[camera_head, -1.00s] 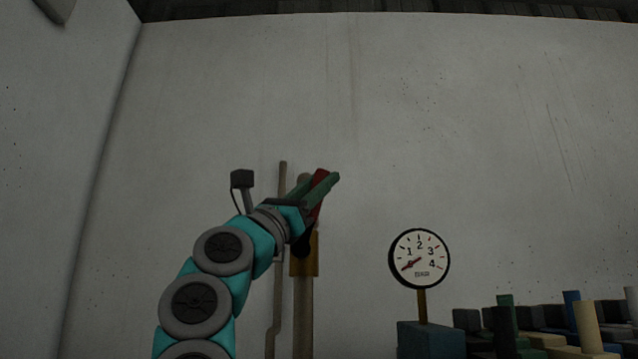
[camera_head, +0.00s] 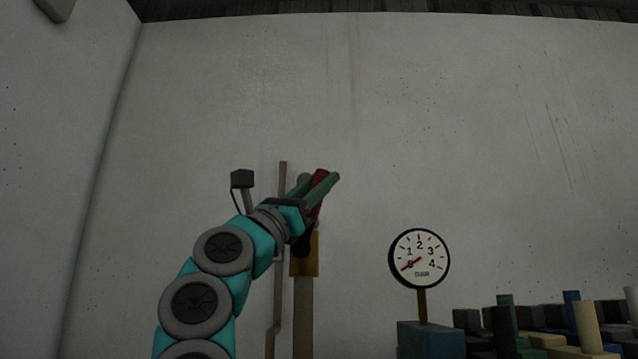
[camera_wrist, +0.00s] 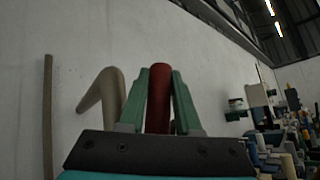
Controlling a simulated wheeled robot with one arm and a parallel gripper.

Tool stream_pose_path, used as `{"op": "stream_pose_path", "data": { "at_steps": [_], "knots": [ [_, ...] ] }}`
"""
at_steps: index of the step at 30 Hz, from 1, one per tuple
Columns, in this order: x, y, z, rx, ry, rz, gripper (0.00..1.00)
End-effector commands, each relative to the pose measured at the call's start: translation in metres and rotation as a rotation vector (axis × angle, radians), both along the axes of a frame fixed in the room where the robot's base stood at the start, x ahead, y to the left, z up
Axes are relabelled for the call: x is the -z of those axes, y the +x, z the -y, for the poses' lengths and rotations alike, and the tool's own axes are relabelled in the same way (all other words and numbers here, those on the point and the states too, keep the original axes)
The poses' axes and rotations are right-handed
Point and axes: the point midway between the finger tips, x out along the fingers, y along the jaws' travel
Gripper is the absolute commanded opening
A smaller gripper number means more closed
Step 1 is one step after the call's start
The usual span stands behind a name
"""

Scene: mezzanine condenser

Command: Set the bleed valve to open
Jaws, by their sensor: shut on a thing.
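The bleed valve has a brass-coloured body (camera_head: 305,252) on a grey-brown vertical pipe (camera_head: 303,315). Its red lever (camera_head: 319,181) points up and slightly to the right. My gripper (camera_head: 318,186) is shut on the red lever, with a green finger on each side. In the wrist view the red lever (camera_wrist: 159,97) stands between the two green fingers (camera_wrist: 160,100). My wrist partly hides the valve body and the lever's lower end.
A round gauge (camera_head: 419,259) stands right of the valve on a dark blue block (camera_head: 431,340), its needle near zero. A thin pipe (camera_head: 282,220) runs up left of the valve. Several coloured blocks and cylinders crowd the lower right. The wall above is bare.

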Motion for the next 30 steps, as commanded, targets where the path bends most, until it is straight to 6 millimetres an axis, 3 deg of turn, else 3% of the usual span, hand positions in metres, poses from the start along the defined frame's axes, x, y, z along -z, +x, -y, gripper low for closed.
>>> {"op": "stream_pose_path", "data": {
  "at_steps": [19,20,27,30],
  "knots": [
    [-0.002,0.001,-0.015,0.001,-0.131,-0.006,0.00],
    [-0.002,0.002,-0.015,0.001,-0.131,-0.007,0.33],
    [-0.002,0.001,-0.014,0.001,-0.130,-0.005,0.60],
    [-0.002,0.001,-0.014,0.001,-0.130,-0.005,0.62]
  ]
}}
